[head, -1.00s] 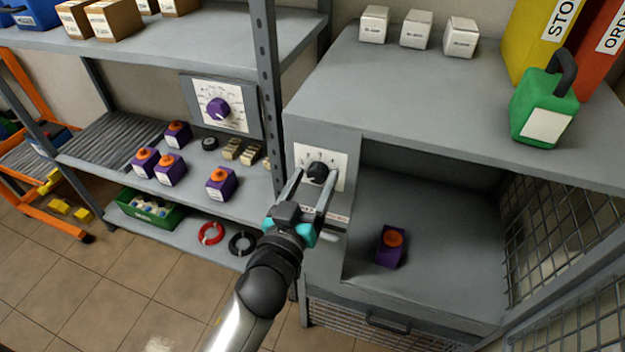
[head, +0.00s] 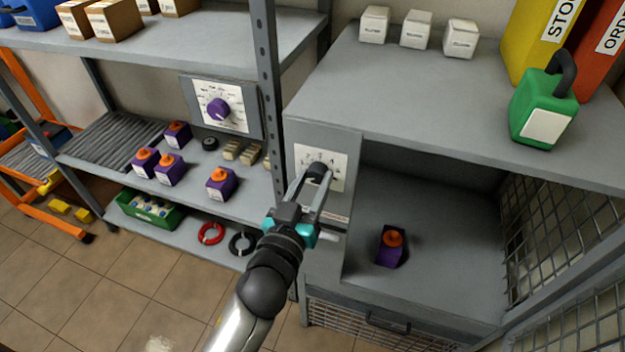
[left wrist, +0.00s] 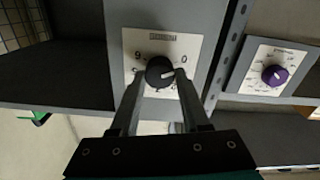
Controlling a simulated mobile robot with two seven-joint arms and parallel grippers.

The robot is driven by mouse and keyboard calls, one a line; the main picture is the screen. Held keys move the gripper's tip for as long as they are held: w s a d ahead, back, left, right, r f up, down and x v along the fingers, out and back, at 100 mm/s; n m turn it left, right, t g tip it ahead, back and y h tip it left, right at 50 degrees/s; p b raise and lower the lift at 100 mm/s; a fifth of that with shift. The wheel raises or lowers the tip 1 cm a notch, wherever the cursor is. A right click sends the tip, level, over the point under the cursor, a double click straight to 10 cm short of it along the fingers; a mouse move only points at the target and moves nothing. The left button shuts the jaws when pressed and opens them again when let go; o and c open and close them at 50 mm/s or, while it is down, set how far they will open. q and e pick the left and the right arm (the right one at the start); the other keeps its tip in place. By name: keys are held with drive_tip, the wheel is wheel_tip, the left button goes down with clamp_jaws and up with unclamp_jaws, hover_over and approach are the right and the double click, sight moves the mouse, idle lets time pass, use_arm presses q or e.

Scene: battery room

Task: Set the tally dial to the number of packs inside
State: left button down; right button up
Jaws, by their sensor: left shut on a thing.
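The tally dial is a black knob (head: 317,172) on a white numbered plate (head: 335,161), on the grey front panel left of the open cabinet. It also shows in the left wrist view (left wrist: 160,72), with a pale pointer mark toward its right side. My left gripper (head: 316,181) is shut on the knob, one finger at each side. Inside the cabinet (head: 440,215) one purple pack (head: 390,247) with an orange top stands on the floor. Several like packs stand on the left shelf, such as one at its front (head: 221,183). My right gripper is not in view.
A purple dial (head: 218,108) is on a panel over the left shelf. A mesh door (head: 560,230) stands open at the right. A green weight-like block (head: 543,112), small white boxes (head: 415,29) and binders (head: 540,40) stand on the cabinet top.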

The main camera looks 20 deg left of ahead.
use_arm(q)
drive_tip(key=m+p, duration=0.1)
drive_tip(key=m, duration=0.2)
drive_tip(key=shift+m+p, duration=0.4)
drive_tip(key=shift+m, duration=1.7)
drive_tip(key=shift+c, duration=1.9)
unclamp_jaws()
